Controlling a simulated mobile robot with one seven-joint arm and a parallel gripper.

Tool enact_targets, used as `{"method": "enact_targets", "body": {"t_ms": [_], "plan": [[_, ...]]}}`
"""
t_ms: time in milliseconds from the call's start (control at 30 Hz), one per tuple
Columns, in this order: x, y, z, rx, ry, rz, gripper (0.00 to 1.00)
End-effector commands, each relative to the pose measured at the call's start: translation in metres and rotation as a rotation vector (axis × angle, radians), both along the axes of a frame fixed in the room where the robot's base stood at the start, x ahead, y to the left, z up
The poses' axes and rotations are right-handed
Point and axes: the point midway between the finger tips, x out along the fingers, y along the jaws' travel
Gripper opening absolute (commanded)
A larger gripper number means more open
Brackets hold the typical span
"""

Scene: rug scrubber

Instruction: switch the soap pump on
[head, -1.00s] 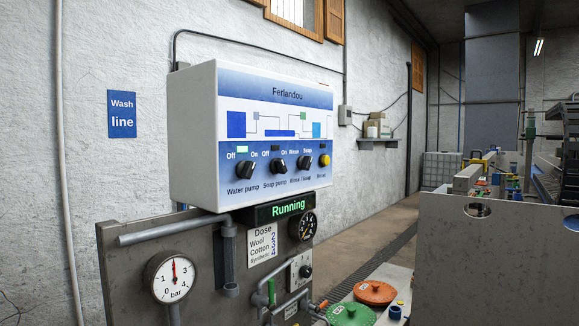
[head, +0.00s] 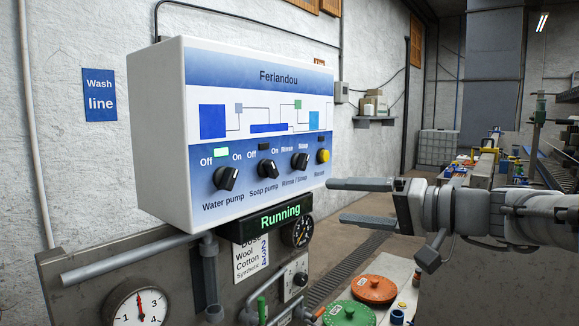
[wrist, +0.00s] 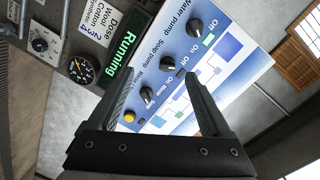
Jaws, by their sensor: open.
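The soap pump knob (head: 268,168) is a black rotary knob on the white control box (head: 160,130), between Off and On labels. The lamp above it (head: 264,146) is dark; the knob's exact pointing is hard to tell. In the wrist view the soap pump knob (wrist: 168,63) shows ahead, between the finger tips in the picture. My gripper (head: 337,202) is open and empty, right of the box near its lower right edge, apart from the knob.
The water pump knob (head: 226,178) sits left of the soap knob, with its green lamp (head: 221,152) lit. The rinse/soap knob (head: 300,161) and yellow button (head: 323,156) sit to the right. A green "Running" display (head: 280,217) hangs below.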

Motion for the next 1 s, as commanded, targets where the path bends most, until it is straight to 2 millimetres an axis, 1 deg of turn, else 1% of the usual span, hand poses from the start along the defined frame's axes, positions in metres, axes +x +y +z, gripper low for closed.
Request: {"method": "enact_targets", "body": {"t_ms": [33, 100, 167, 267, 333, 467, 800, 1000], "plan": [[0.008, -0.007, 0.01, 0.026, -0.028, -0.012, 0.82], [0.014, -0.013, 0.019, 0.053, -0.061, -0.021, 0.82], [0.017, -0.015, 0.024, 0.065, -0.077, -0.027, 0.82], [0.022, -0.013, 0.027, 0.071, -0.087, -0.028, 0.82], [0.026, -0.007, 0.027, 0.072, -0.086, -0.028, 0.82], [0.04, 0.012, 0.027, 0.072, -0.082, -0.025, 0.82], [0.086, 0.072, 0.028, 0.071, -0.082, -0.024, 0.82], [0.109, 0.101, 0.027, 0.071, -0.083, -0.027, 0.82]]}}
